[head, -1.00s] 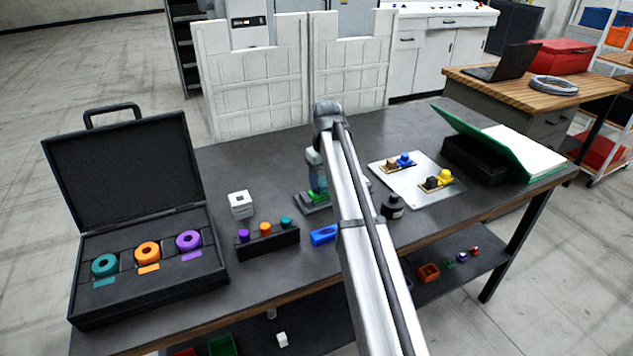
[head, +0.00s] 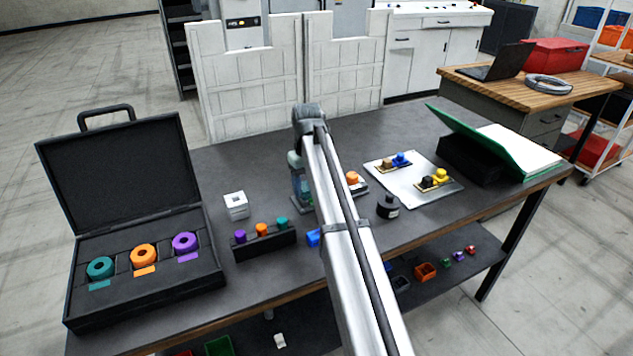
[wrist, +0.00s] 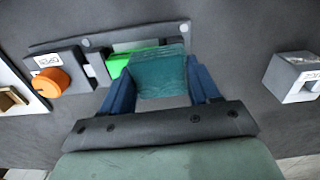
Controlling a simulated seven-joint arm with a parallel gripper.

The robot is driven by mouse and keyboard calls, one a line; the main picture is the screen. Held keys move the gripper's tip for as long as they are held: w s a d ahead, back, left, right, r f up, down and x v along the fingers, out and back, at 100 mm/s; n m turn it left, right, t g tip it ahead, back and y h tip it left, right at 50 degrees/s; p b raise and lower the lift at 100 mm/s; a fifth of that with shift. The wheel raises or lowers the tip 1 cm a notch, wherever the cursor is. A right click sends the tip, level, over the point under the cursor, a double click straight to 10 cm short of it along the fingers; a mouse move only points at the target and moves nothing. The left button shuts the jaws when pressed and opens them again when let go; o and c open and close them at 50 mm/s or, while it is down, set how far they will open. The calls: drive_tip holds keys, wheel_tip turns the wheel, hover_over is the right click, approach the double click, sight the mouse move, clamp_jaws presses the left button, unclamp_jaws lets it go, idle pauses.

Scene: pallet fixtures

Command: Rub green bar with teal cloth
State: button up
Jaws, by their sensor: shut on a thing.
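In the wrist view my gripper (wrist: 160,88) has its blue fingers shut on a teal cloth (wrist: 158,72), which looks like a folded pad. The green bar (wrist: 120,62) lies on a grey fixture plate just beyond the cloth. Its left part shows; the cloth hides part of the rest. The cloth overlaps the bar in the picture, and I cannot tell whether they touch.
An orange knob (wrist: 50,82) sits left of the bar on the fixture. A white cube (head: 236,205) stands at left, near a black rack (head: 264,246) of coloured pegs. An open black case (head: 145,301) is far left.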

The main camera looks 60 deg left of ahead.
drive_tip(key=shift+s, duration=0.4)
drive_tip(key=shift+w+r, duration=0.1)
drive_tip(key=shift+r, duration=3.9)
